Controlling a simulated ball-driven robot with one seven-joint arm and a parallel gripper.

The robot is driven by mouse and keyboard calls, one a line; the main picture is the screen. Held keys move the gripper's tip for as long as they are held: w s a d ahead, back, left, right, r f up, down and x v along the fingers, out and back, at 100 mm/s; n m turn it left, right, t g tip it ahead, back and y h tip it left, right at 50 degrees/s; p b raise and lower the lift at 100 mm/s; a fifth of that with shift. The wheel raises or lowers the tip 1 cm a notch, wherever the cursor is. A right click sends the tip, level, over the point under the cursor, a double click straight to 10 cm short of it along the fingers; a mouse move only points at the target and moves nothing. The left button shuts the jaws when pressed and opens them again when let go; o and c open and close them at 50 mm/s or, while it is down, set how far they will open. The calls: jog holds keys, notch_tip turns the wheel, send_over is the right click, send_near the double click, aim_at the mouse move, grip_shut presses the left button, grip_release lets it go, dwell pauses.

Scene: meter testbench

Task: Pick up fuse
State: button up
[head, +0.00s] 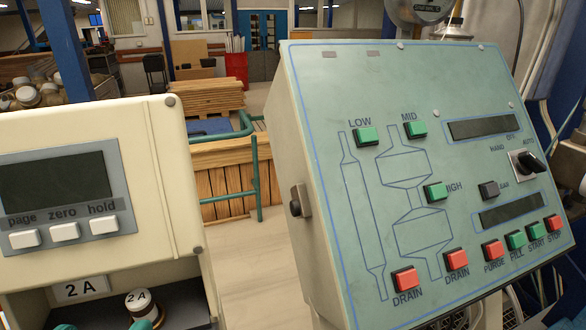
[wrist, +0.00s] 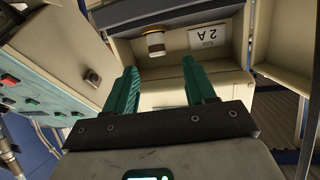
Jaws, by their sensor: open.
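The fuse (head: 140,303) is a small white-capped cylinder marked 2A, with a brownish band below the cap. It sits in the dark recess under the cream meter box, right of the 2A label plate (head: 80,289). In the wrist view the fuse (wrist: 155,43) shows beyond the fingertips, roughly in line with the gap between them, beside the upside-down 2A label. My gripper (wrist: 160,67) has two teal fingers, spread open and empty. In the head view only the teal tips of my gripper (head: 104,326) show at the bottom edge, just below the fuse.
The cream meter box (head: 160,160) with a dark screen and three white buttons overhangs the recess. A green control panel (head: 310,190) with red and green buttons stands to the right. A gap with open floor (head: 245,260) lies between them. Wooden crates stand behind.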

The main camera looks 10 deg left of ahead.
aim_at(137, 299)
jog(key=shift+p+x, duration=0.6)
jog(key=shift+x, duration=3.35)
jog(key=shift+w+d+r, duration=0.1)
jog(key=shift+d, duration=0.05)
jog(key=shift+c, duration=0.4)
grip_shut()
jog(key=shift+r, duration=0.2)
